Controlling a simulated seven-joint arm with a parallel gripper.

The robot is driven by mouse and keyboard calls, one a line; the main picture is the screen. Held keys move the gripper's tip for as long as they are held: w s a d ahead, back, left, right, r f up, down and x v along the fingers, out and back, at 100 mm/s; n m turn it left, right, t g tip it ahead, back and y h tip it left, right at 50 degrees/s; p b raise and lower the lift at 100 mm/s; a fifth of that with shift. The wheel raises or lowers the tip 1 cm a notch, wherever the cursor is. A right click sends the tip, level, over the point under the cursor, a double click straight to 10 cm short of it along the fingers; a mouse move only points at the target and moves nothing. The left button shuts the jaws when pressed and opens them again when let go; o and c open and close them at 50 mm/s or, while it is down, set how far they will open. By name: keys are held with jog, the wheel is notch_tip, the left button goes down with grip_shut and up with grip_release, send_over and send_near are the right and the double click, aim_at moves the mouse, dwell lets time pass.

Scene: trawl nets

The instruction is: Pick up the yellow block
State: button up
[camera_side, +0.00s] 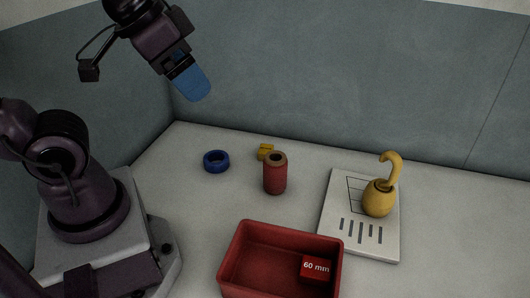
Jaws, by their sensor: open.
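The small yellow block (265,151) lies on the pale table, behind and slightly left of a red cylinder. The cylinder's top stands just in front of the block's lower right part. My gripper (197,88) has blue fingertips and hangs high above the table, up and to the left of the block. It is open and nothing shows between its fingers, which overlap in this view. It is well apart from the block.
The red hollow cylinder (275,178) stands close to the block. A blue ring (216,161) lies to its left. A red tray (233,247) with a "60 mm" block (315,268) is in front. A yellow hooked object (379,197) stands on a white board (335,226) at right.

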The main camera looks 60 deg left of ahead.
aim_at(263, 148)
jog(key=w+a+f+n+h, duration=0.3)
jog(key=a+f+n, duration=0.4)
jog(key=f, duration=0.2)
jog(key=w+a+f+n+h, duration=0.3)
jog(key=a+f+n, duration=0.4)
jog(key=f, duration=0.3)
jog(key=w+a+f+n+h, duration=0.3)
jog(key=a+f+n, duration=0.5)
jog(key=f, duration=0.1)
jog(key=shift+a+f, duration=0.15)
jog(key=shift+a, duration=0.1)
jog(key=a+f+n+t, duration=0.1)
jog(key=w+a+f+n, duration=0.1)
jog(key=a+f+n+t, duration=0.1)
jog(key=n, duration=0.1)
jog(key=shift+w+f+t, duration=0.1)
jog(key=shift+w+t, duration=0.2)
jog(key=shift+w, duration=0.05)
jog(key=w+a+r+t, duration=0.1)
jog(key=w+a+n+t, duration=0.1)
jog(key=shift+w+r+n, duration=0.3)
jog(key=shift+w+r, duration=0.05)
jog(key=shift+w, duration=0.05)
jog(key=shift+w+d, duration=0.15)
jog(key=shift+w, duration=0.05)
jog(key=x, duration=1.2)
jog(key=shift+w+d, duration=0.1)
jog(key=shift+w, duration=0.1)
jog(key=c, duration=1)
